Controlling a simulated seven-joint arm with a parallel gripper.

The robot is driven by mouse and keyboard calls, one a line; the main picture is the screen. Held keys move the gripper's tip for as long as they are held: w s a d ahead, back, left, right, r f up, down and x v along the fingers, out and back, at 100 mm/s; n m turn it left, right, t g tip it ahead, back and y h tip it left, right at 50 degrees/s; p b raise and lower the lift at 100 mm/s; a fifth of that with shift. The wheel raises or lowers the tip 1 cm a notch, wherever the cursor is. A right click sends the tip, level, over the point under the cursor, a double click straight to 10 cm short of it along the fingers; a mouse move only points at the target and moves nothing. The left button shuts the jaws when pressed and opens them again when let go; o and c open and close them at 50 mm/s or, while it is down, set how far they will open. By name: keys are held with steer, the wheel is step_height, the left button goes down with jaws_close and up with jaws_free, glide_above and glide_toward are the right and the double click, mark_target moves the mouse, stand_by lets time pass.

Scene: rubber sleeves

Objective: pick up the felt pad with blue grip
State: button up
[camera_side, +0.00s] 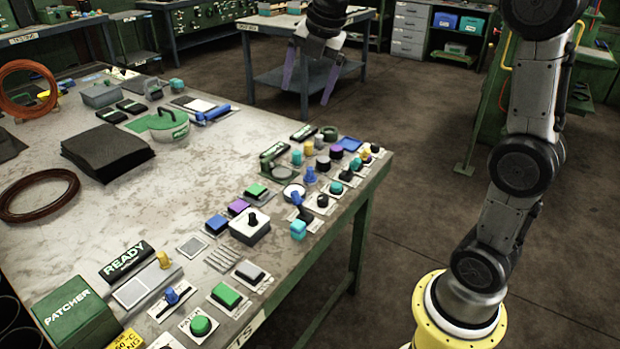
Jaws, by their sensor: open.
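My gripper (307,95) is at the top centre, open and empty, with its two purple fingers pointing down. It appears in front of the far floor and a back bench, high above the worktable. A blue bar-shaped grip (213,113) lies on the worktable, beside a flat pale pad (194,104) with a dark border. It may be the felt pad's blue grip, but its underside is hidden and I cannot tell for sure. My gripper is well apart from it, up and to the right in the picture.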

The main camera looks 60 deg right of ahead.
steer(key=w+d+f+n+g, duration=0.2)
steer(key=w+d+f, duration=0.5)
steer(key=w+d, duration=0.1)
steer(key=m+g, duration=0.1)
steer(key=g, duration=0.1)
glide_above(310, 167)
step_height(310, 167, down, 14)
steer(key=f, duration=0.1)
steer(key=shift+y, duration=0.4)
steer(key=f, duration=0.7)
steer(key=shift+s+a, duration=0.1)
steer(key=shift+s, duration=0.15)
steer(key=shift+w+f, duration=0.2)
steer(key=shift+f, duration=2.7)
steer(key=c, duration=1.4)
steer(key=shift+r, duration=0.1)
